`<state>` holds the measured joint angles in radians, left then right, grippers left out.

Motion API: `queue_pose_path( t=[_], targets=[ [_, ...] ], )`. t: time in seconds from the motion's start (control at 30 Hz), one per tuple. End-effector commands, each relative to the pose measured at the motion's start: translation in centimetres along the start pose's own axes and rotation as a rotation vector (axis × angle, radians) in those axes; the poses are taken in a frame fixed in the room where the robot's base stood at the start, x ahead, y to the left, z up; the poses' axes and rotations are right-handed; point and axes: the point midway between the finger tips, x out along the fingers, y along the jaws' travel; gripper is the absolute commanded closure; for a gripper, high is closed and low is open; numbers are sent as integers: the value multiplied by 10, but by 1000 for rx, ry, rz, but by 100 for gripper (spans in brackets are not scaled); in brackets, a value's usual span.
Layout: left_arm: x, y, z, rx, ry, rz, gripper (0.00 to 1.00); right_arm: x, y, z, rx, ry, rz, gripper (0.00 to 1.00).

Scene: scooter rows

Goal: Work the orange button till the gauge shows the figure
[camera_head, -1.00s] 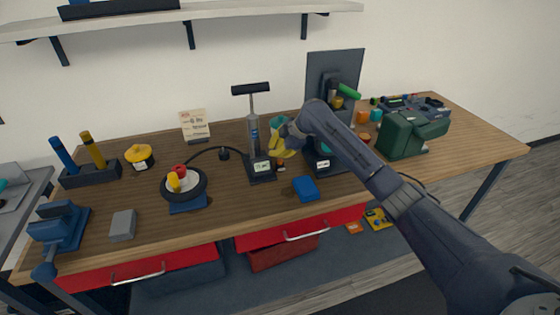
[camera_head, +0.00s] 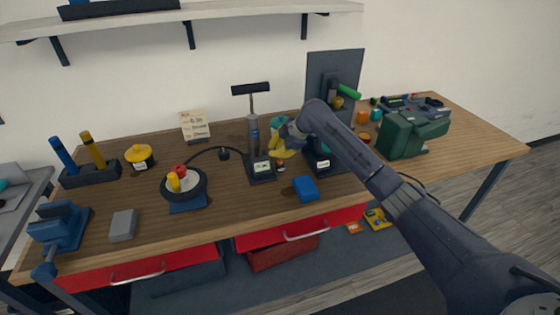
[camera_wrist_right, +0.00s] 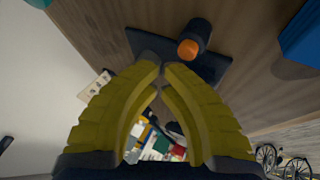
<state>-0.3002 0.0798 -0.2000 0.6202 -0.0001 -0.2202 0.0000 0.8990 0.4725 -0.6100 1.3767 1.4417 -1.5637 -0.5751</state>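A floor pump (camera_head: 253,135) with a black handle stands on the bench. Its dark base (camera_head: 262,178) carries a small pale gauge display (camera_head: 262,167), too small to read. In the right wrist view an orange button (camera_wrist_right: 188,49) caps a dark cylinder over a dark base plate (camera_wrist_right: 215,68). My right gripper (camera_head: 281,155) has yellow fingers and hangs close beside the pump. In the right wrist view its fingertips (camera_wrist_right: 163,66) are together with nothing between them, pointing just left of the button and apart from it. My left gripper is out of view.
A hose links the pump to a small wheel (camera_head: 199,190). A blue block (camera_head: 306,189) lies at the front.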

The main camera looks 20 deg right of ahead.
Motion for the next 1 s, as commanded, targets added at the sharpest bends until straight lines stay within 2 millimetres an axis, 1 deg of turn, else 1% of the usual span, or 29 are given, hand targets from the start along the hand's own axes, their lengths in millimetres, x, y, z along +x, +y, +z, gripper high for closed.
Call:
queue_pose_path(
  t=[0.43,0.73,1.0],
  targets=[
    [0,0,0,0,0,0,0,1,-1,1,0,0,-1,100],
    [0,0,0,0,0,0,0,8,-5,4,0,-2,-3,100],
    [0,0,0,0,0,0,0,9,-6,6,0,-5,-6,100]
  ],
)
